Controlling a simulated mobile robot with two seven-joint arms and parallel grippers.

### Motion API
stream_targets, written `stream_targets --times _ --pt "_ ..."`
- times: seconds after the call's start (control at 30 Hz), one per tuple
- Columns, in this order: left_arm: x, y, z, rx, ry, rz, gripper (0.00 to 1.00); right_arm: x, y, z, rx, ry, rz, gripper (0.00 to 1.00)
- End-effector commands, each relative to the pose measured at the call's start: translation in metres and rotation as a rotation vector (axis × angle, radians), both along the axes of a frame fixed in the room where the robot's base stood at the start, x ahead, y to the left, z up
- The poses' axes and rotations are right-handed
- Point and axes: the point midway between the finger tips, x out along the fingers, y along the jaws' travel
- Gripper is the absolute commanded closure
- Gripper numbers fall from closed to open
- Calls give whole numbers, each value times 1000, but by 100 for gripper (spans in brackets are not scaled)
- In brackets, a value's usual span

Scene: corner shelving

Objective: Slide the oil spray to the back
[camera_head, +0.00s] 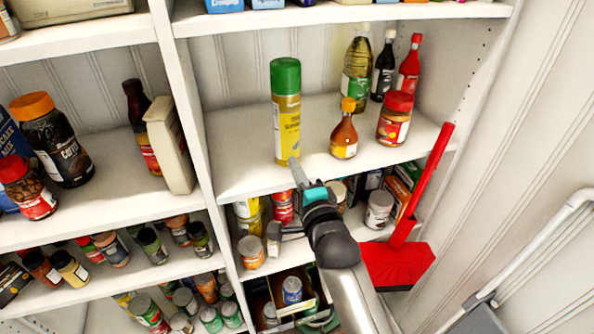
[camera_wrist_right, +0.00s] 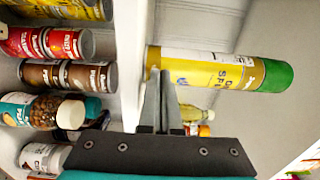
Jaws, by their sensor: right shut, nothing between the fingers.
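The oil spray (camera_head: 286,117) is a tall yellow can with a green cap. It stands upright near the front of the middle shelf of the white centre unit. In the right wrist view, which is turned sideways, the oil spray (camera_wrist_right: 215,70) lies across the picture with its base by my fingertips. My right gripper (camera_head: 296,170) is shut and empty, its tips at the front of the can's base. The fingertips also show in the right wrist view (camera_wrist_right: 160,78). I cannot tell whether they touch the can. My left gripper is not in view.
The middle shelf (camera_head: 237,150) is bare behind and left of the can. To its right stand a small sauce bottle (camera_head: 344,130), a red-lidded jar (camera_head: 395,118) and several bottles behind. An upright divider (camera_head: 190,100) is on the left. A red broom (camera_head: 400,262) leans at right.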

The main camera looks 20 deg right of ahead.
Motion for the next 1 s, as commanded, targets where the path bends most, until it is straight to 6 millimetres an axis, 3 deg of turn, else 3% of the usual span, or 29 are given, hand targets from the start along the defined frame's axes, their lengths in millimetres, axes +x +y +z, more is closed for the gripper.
stream_targets --times 0.2,0.4,1.0 --pt "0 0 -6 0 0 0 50 36 1 0 1 -2 -2 100" --pt "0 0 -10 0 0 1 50 58 2 0 2 -1 -1 100" --pt "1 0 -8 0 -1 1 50 61 2 1 0 0 -1 100"
